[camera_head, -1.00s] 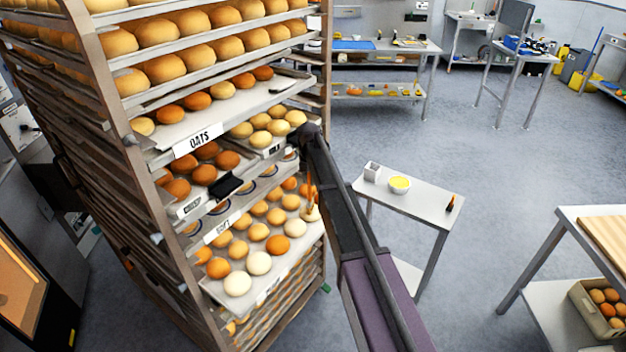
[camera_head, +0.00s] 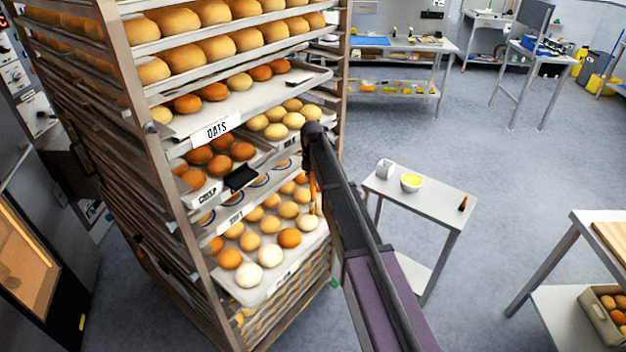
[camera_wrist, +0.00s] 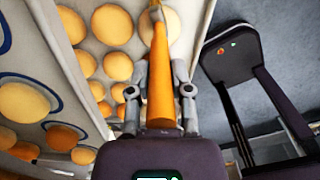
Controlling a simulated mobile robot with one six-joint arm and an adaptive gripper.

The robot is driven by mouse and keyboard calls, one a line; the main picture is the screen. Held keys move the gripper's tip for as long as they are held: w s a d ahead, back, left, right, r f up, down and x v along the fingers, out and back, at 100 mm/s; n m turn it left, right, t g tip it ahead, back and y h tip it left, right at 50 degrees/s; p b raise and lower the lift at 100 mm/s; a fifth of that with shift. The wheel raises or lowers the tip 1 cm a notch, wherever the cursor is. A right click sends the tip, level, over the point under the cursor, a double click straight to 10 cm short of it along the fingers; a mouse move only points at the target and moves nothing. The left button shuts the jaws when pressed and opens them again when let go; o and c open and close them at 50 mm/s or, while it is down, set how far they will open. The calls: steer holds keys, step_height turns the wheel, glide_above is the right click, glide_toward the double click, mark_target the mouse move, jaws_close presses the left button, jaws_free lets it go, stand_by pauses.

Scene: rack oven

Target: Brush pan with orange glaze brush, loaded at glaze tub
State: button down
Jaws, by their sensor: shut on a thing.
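My gripper (camera_wrist: 160,100) is shut on the orange handle of the glaze brush (camera_wrist: 160,75). In the wrist view the brush's head end lies over a pale bun on a tray. In the head view the brush (camera_head: 312,195) hangs down from my gripper at the right front edge of the low pulled-out pan (camera_head: 285,292). This pan holds pale and orange-brown buns. Whether the bristles touch a bun cannot be told. The glaze tub, a white bowl with yellow contents (camera_head: 411,182), stands on a small side table (camera_head: 440,203) to the right.
The tall rack (camera_head: 180,200) holds several trays, labelled OATS (camera_head: 217,130) and others, sticking out above the low pan. A white container (camera_head: 385,168) and a dark-and-orange brush (camera_head: 463,203) stand on the side table.

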steer(key=shift+s+d, duration=0.1)
steer(key=shift+s, duration=0.1)
steer(key=shift+s+a, duration=1.1)
steer(key=shift+s, duration=0.05)
steer(key=shift+s+a, duration=0.1)
steer(key=shift+s+a, duration=1.05)
steer(key=shift+s, duration=0.25)
steer(key=shift+s+a, duration=0.1)
steer(key=shift+s+a, duration=1.1)
steer(key=shift+s, duration=0.1)
